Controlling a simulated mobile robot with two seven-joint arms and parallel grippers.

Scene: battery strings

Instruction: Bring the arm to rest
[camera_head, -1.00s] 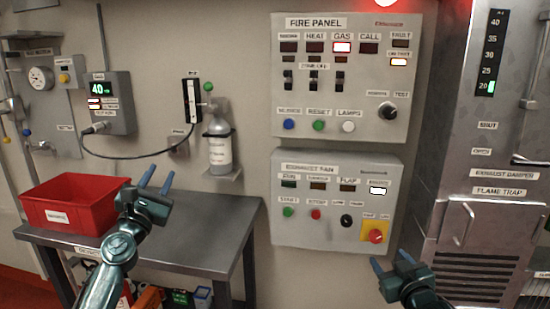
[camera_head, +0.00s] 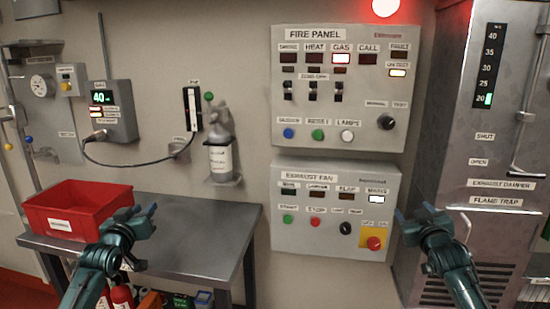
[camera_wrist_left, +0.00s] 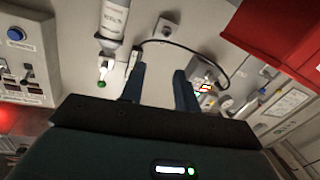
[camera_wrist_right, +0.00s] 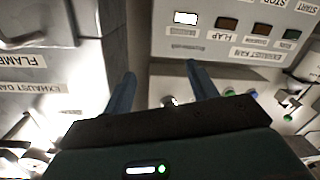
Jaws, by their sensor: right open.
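My left gripper (camera_head: 142,212) is in front of the metal table, just right of the red bin (camera_head: 78,209). Its two blue fingers (camera_wrist_left: 160,85) stand apart with nothing between them in the left wrist view. My right gripper (camera_head: 413,213) is at the lower right, in front of the gap between the exhaust fan panel (camera_head: 330,240) and the grey cabinet. Its fingers (camera_wrist_right: 160,92) are apart and empty in the right wrist view. Neither gripper appears to touch anything.
The fire panel (camera_head: 340,140) on the wall shows a lit GAS lamp, with a red light (camera_head: 385,7) above. A gas cylinder (camera_head: 220,150) hangs on the wall. The metal table (camera_head: 210,225) is bare right of the bin. The tall cabinet (camera_head: 480,150) stands at the right.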

